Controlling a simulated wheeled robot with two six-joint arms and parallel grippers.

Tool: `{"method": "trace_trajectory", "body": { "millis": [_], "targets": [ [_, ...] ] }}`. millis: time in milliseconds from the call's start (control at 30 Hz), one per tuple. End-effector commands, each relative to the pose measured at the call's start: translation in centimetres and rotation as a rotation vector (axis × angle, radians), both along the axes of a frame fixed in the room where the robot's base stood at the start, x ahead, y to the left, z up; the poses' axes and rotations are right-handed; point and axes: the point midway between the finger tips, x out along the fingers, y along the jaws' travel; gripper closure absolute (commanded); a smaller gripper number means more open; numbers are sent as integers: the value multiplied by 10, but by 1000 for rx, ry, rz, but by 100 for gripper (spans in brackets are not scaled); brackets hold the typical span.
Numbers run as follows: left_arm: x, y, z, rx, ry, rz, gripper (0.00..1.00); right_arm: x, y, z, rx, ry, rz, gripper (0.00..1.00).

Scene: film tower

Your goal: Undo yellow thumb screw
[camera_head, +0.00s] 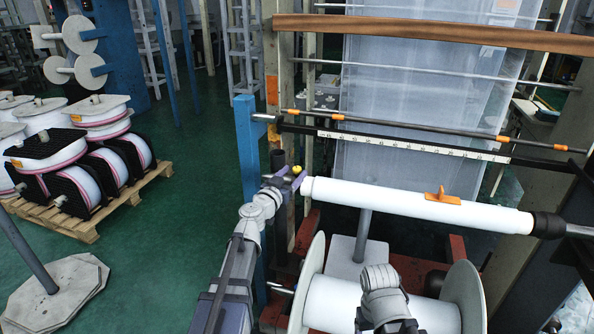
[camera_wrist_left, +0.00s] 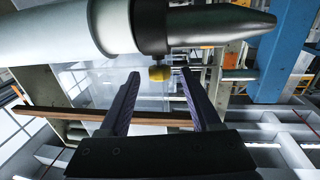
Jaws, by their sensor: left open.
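The yellow thumb screw (camera_head: 297,169) is a small knob at the left end of the white roll (camera_head: 400,202). In the left wrist view the yellow thumb screw (camera_wrist_left: 160,74) sticks out from the dark collar (camera_wrist_left: 150,26) beside the roll's end. My left gripper (camera_head: 286,180) is at that end of the roll. In the left wrist view the left gripper (camera_wrist_left: 159,82) is open, with one finger on each side of the screw and a gap on both sides. My right gripper does not show.
A black collar (camera_head: 547,225) holds the roll's right end. A blue post (camera_head: 249,180) stands close to the left of my gripper. A large white spool (camera_head: 345,302) lies below. Stacked spools (camera_head: 60,150) stand on a pallet at left.

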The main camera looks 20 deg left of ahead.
Motion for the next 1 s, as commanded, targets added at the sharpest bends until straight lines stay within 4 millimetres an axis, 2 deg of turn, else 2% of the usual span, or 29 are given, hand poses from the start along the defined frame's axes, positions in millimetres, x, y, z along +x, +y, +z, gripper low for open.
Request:
{"method": "trace_trajectory", "body": {
  "millis": [33,167,467,1000],
  "targets": [
    [12,-1,0,0,0,-1,36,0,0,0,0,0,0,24],
    [26,-4,0,0,0,-1,36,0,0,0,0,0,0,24],
    [29,-6,0,0,0,0,36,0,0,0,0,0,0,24],
    [29,-6,0,0,0,0,95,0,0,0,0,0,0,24]
  ]
}}
